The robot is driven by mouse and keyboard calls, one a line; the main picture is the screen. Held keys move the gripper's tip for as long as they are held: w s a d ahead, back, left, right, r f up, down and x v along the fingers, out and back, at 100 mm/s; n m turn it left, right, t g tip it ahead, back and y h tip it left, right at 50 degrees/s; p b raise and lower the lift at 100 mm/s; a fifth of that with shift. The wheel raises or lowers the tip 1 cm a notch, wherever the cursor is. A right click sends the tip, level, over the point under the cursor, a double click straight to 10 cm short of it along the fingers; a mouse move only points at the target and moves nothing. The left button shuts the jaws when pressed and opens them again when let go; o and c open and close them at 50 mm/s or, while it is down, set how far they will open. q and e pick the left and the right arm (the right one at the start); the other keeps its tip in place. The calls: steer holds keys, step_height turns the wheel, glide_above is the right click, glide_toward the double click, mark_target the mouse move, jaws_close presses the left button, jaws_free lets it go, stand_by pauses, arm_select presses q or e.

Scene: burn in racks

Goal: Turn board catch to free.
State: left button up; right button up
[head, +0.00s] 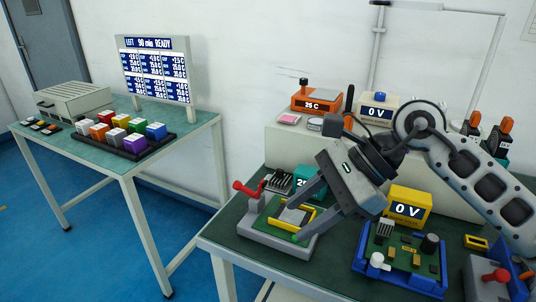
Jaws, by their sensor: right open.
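A grey fixture (262,243) with a red-knobbed lever (245,189) and a yellow-edged part (293,213) stands at the front left of the right table. A blue holder (399,281) to its right carries a green circuit board (408,255), with a white knob (377,260) at its front left corner. I cannot tell for sure which of these is the board catch. My right gripper (300,220) is open and reaches down-left over the grey fixture, its fingers hiding part of it. I cannot tell whether they touch it. My left gripper is out of view.
A yellow 0 V meter (407,208) stands behind the blue holder. An orange 25 C unit (315,97) and another 0 V meter (377,110) sit on the raised shelf. Another red-knobbed fixture (495,277) is at right. The left table (78,148) holds coloured blocks and a display (155,70).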

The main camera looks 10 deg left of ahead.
steer(key=s+a+r+m+t+y, duration=0.2)
steer(key=a+r+m+y, duration=0.3)
steer(key=r+m+y, duration=0.4)
steer(key=shift+s+a+r+y, duration=0.25)
steer(key=shift+r+y, duration=0.45)
steer(key=shift+y, duration=1.1)
steer(key=shift+m, duration=0.3)
